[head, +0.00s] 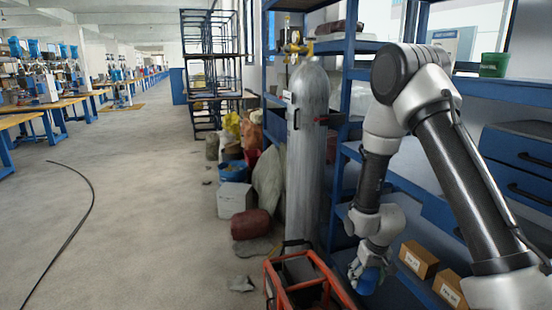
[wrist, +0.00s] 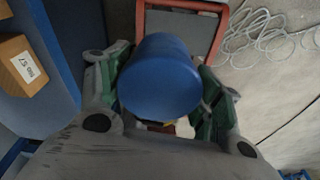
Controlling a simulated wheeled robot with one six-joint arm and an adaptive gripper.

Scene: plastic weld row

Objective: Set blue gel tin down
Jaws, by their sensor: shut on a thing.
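The blue gel tin (wrist: 160,78) is between the two fingers of my gripper (wrist: 160,100) in the wrist view, its round blue end facing the camera. The fingers, with green inner parts, are shut on its sides. In the head view my gripper (head: 368,268) is low at the right, beside the blue shelf, and the tin (head: 368,281) shows only partly below it. What lies directly under the tin is mostly hidden, so I cannot tell whether it touches anything.
Two cardboard boxes, one (head: 418,259) behind the other (head: 451,288), sit on the low blue shelf right of my gripper. A red-framed cart (head: 308,281) and a grey gas cylinder (head: 307,150) stand to the left. Open floor (head: 150,220) lies further left.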

